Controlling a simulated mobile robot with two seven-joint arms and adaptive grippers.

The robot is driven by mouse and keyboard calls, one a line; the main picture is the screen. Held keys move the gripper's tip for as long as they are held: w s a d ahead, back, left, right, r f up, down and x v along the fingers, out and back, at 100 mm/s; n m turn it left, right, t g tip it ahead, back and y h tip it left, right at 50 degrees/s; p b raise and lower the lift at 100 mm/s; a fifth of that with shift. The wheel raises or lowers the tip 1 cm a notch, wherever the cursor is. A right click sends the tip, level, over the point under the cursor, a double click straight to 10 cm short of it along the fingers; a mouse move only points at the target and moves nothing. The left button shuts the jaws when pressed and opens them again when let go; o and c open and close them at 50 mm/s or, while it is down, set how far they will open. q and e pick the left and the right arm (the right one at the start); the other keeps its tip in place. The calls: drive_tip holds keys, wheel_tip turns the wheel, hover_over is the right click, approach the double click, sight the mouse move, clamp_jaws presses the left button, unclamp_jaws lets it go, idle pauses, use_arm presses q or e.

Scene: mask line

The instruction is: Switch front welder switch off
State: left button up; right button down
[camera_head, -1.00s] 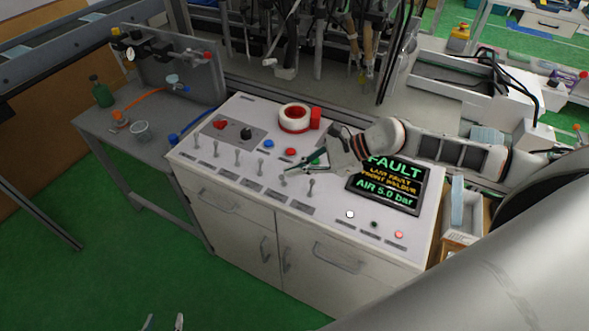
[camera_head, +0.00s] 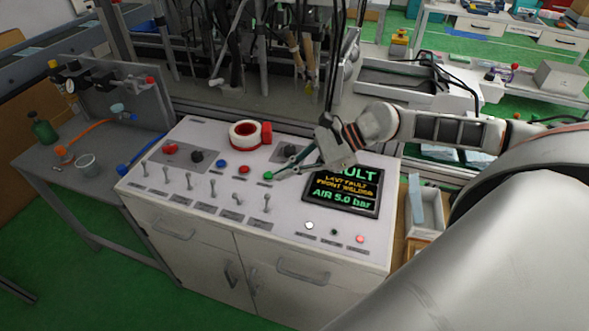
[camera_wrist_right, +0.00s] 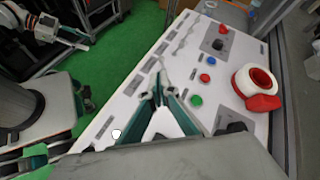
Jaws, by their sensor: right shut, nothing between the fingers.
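A row of several metal toggle switches (camera_head: 213,188) stands on the white control panel (camera_head: 330,222), with labels too small to read, so I cannot tell which is the front welder's. My right gripper (camera_head: 277,176) is shut and empty. Its tips are over the panel by the green button (camera_head: 268,175), behind the rightmost toggle (camera_head: 267,203), apart from its lever in the head view. The right wrist view shows the shut fingers (camera_wrist_right: 160,76) near the toggle row. My left gripper (camera_wrist_right: 80,38) shows small at that view's top left, fingers apart, away from the panel.
The display (camera_head: 340,190) shows a fault, partly hidden by my right gripper, and air 5.0 bar. White, dark and red buttons line the front right.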

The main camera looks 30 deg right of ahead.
use_arm(q)
drive_tip(key=shift+d+f, duration=0.1)
use_arm(e)
drive_tip(key=shift+s+v, duration=0.2)
drive_tip(key=shift+v, duration=1.35)
drive_tip(key=shift+a, duration=0.25)
